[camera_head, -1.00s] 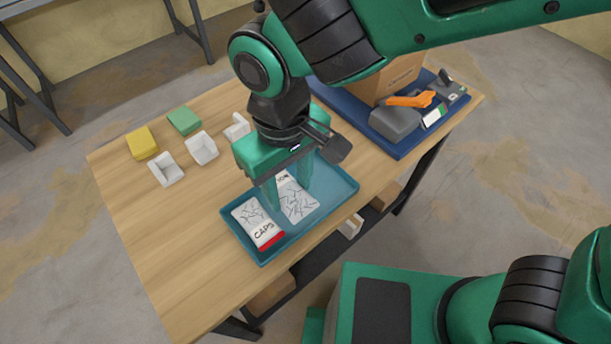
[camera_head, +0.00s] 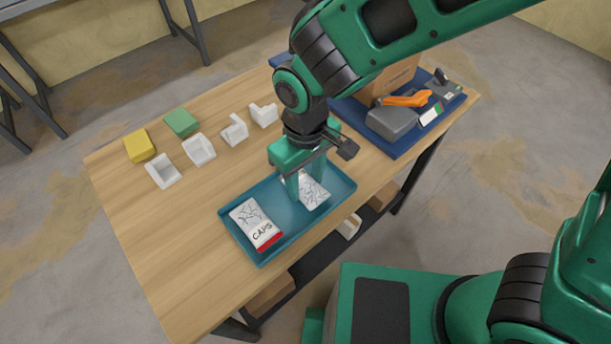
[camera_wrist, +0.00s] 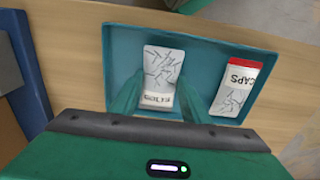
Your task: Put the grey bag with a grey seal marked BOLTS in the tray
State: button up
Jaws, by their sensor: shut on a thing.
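The bag marked BOLTS (camera_wrist: 162,68) is pale grey with dark bolt shapes and a light grey seal. It also shows in the head view (camera_head: 315,192). My gripper (camera_head: 293,192) points down over the right half of the teal tray (camera_head: 276,250) and is shut on this bag near its seal end. In the wrist view the bag sits between my two fingers (camera_wrist: 160,100). The bag is within the tray's outline; I cannot tell whether it touches the tray floor. A bag marked CAPS (camera_head: 256,222) with a red seal lies in the tray's left part.
Several white open boxes (camera_head: 198,150), a yellow box (camera_head: 139,146) and a green box (camera_head: 182,123) stand at the back left. A blue mat (camera_head: 394,150) at the right holds a cardboard box and an orange-handled tool (camera_head: 405,100). The table's left front is clear.

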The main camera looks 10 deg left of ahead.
aim_at(306, 184)
jog(key=shift+f, duration=0.1)
jog(key=o, duration=1.1)
notch_tip(306, 184, up, 12)
jog(key=shift+w+d, duration=0.1)
